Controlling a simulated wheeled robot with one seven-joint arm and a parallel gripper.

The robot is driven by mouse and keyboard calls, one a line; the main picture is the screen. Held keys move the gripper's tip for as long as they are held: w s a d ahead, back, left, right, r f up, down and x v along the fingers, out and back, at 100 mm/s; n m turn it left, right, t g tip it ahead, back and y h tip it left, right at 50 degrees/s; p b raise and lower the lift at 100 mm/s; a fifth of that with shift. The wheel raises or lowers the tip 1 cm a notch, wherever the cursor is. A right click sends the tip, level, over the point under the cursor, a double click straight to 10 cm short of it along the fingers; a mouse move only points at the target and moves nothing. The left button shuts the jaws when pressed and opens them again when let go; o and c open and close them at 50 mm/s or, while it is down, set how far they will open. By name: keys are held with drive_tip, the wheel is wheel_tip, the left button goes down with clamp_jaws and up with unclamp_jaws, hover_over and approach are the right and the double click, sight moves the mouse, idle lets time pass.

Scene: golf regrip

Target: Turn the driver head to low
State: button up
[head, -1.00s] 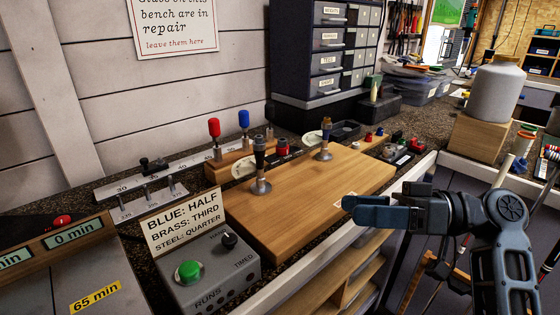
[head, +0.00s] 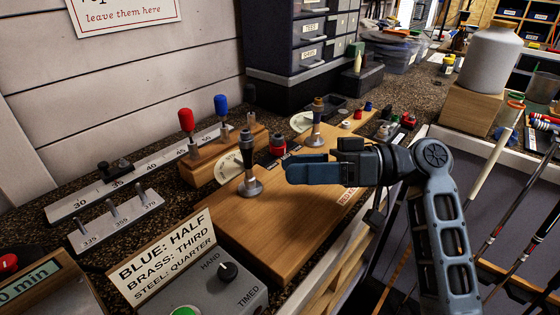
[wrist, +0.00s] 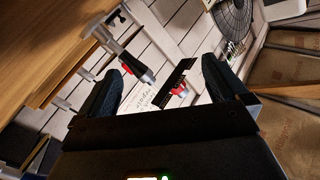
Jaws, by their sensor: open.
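Two upright valve-like posts stand on a wooden board (head: 225,225): a near one with a dark top (head: 247,152) and a far one with a brass-coloured top (head: 318,104). Each has a metal base, and a pale round dial plate sits behind it. I cannot tell which part is the driver head; no "low" mark is readable. My gripper (head: 288,172) is level above the board, right of the near post and apart from it. In the wrist view its two dark fingers (wrist: 160,90) are spread, with nothing held between them. A metal post with a red part (wrist: 135,65) shows beyond them.
A grey box with a HAND/TIMED knob (head: 228,271) and a sign (head: 163,262) stands at front left. Red (head: 186,120) and blue (head: 221,104) handles stand behind the board. Drawers (head: 305,40) stand at the back. The board's front middle is clear.

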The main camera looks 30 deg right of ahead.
sight(270, 176)
drive_tip(key=shift+x, duration=1.6)
drive_tip(key=c, duration=1.3)
drive_tip(key=shift+o, duration=0.2)
drive_tip(key=shift+s+a, duration=0.1)
drive_tip(key=shift+s+a+m+t+h, duration=0.1)
drive_tip(key=shift+a+m+t+h, duration=0.25)
drive_tip(key=shift+m+t+h, duration=0.4)
drive_tip(key=shift+a+m+t+h, duration=0.4)
drive_tip(key=shift+m+t+h, duration=0.2)
drive_tip(key=shift+t, duration=0.25)
drive_tip(key=shift+s+a+m+t+h, duration=0.1)
drive_tip(key=shift+a+m+t+h, duration=0.25)
drive_tip(key=shift+m+t+h, duration=0.4)
drive_tip(key=shift+w+a+m+t+h+p, duration=0.1)
drive_tip(key=shift+a+m+t+h+p, duration=0.25)
drive_tip(key=shift+m+t+h, duration=0.35)
drive_tip(key=shift+w+a+m+t+h+p, duration=0.1)
drive_tip(key=shift+a+m+t+h+p, duration=0.1)
drive_tip(key=shift+a+m+t+h, duration=0.5)
drive_tip(key=shift+d+f+h, duration=0.1)
drive_tip(key=shift+d+h, duration=0.05)
drive_tip(key=shift+h, duration=0.35)
